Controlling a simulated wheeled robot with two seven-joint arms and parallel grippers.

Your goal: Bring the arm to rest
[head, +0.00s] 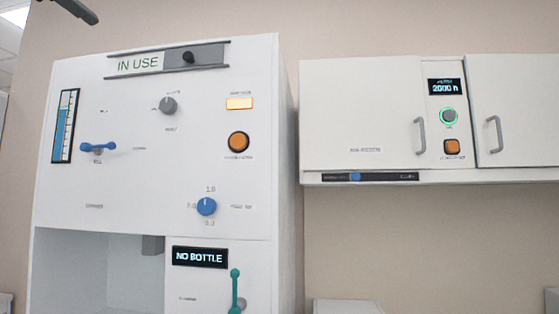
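A dark gripper or arm part (78,10) shows at the top left edge of the head view, above and apart from the white cabinet (60,190). It comes in from the left side, so I take it as my left one. Its fingers are not clear enough to tell open from shut. My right gripper is not in view. Nothing is seen held.
The cabinet carries an "IN USE" slider (188,57), a grey knob (168,105), a blue lever (98,147), a blue dial (206,206), an orange button (238,142), a "NO BOTTLE" display (200,257) and a green lever (235,290). A wall cupboard (360,110) hangs at right.

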